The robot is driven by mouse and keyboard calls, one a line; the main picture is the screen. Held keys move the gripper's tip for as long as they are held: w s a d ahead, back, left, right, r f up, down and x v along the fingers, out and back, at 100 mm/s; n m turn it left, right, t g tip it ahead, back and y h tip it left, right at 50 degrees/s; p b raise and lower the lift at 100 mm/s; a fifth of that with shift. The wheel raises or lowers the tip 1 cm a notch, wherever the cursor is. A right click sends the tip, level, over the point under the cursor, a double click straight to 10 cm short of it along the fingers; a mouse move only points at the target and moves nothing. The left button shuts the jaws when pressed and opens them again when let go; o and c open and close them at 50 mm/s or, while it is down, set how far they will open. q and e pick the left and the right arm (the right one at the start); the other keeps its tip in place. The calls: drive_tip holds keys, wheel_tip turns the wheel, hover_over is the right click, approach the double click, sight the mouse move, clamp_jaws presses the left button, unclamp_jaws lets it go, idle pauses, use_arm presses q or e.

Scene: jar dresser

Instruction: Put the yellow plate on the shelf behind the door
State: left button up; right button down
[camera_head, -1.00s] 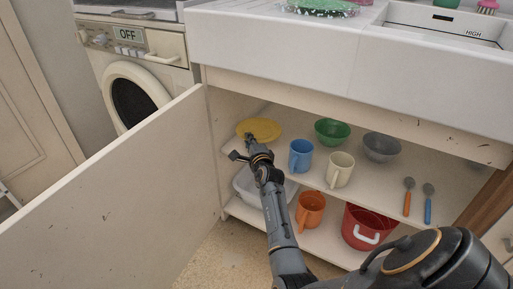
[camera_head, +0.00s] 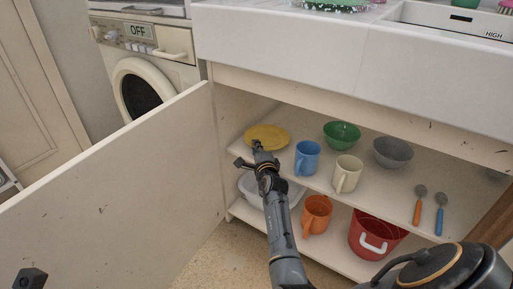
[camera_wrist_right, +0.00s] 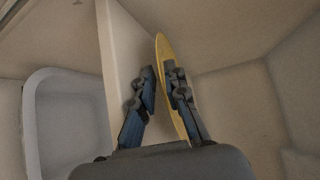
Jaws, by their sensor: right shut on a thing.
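The yellow plate (camera_head: 268,137) lies on the upper shelf (camera_head: 316,182) at its left end, inside the cabinet behind the open door (camera_head: 120,185). My right gripper (camera_head: 258,146) is at the plate's near edge. In the right wrist view, the plate (camera_wrist_right: 162,48) shows edge-on at my right gripper's fingertips (camera_wrist_right: 160,76), which are shut on its rim. The fingers hide part of the plate. A small dark part at the lower left of the head view looks like part of my left gripper; its fingers cannot be made out.
Blue mug (camera_head: 307,158), cream mug (camera_head: 347,174), green bowl (camera_head: 342,134), grey bowl (camera_head: 392,152) and two spoons stand or lie right of the plate. Below are a white tub (camera_head: 252,189), orange mug (camera_head: 317,213) and red bucket (camera_head: 372,232). The sink overhangs the cabinet.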

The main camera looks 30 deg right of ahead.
drive_tip(key=c, duration=1.7)
unclamp_jaws()
drive_tip(key=shift+f, duration=0.25)
drive_tip(key=shift+o, duration=0.3)
drive_tip(key=shift+s, duration=0.1)
